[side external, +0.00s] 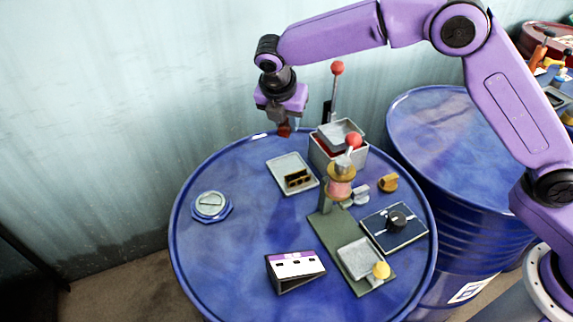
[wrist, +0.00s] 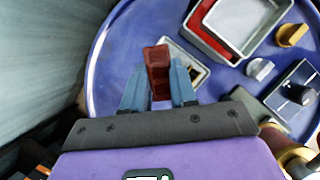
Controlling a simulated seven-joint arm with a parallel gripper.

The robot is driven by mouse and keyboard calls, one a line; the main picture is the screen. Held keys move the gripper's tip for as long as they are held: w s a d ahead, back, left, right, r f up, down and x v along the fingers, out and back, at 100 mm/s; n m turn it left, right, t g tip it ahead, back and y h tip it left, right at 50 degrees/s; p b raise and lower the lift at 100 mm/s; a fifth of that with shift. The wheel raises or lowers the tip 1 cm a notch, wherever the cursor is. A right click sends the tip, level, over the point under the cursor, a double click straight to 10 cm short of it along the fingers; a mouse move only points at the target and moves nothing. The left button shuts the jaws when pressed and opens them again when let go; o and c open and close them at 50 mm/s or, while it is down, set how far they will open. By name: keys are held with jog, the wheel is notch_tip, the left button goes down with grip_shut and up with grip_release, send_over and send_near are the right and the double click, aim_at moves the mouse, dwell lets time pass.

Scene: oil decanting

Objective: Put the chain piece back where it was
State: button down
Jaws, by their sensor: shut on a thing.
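My gripper (side external: 286,122) is raised above the far edge of the blue drum top, with its fingers pointing down. It is shut on a dark red block (side external: 284,131), which also shows between the two grey-blue fingers in the wrist view (wrist: 157,72). A dark piece with brass-coloured parts (side external: 298,179), which looks like a chain piece, lies on a pale shallow tray (side external: 284,163). The tray is below my gripper and a little nearer the camera. In the wrist view the tray (wrist: 201,75) is partly hidden behind the held block and fingers.
A grey box (side external: 351,152) with a red inside and tilted lid stands right of the tray. A green-based press (side external: 335,235) with red-knobbed lever, a dial plate (side external: 380,238), a brass knob (side external: 388,182), a purple-white box (side external: 296,264) and a blue hex cap (side external: 211,207) share the drum top.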

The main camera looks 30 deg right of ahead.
jog(key=shift+a+f, duration=0.1)
jog(key=shift+f, duration=5)
jog(key=shift+f, duration=0.3)
jog(key=c, duration=0.9)
grip_release()
jog(key=shift+r, duration=0.45)
jog(key=v, duration=1.1)
jog(key=shift+r, duration=0.3)
jog(key=shift+a, duration=0.1)
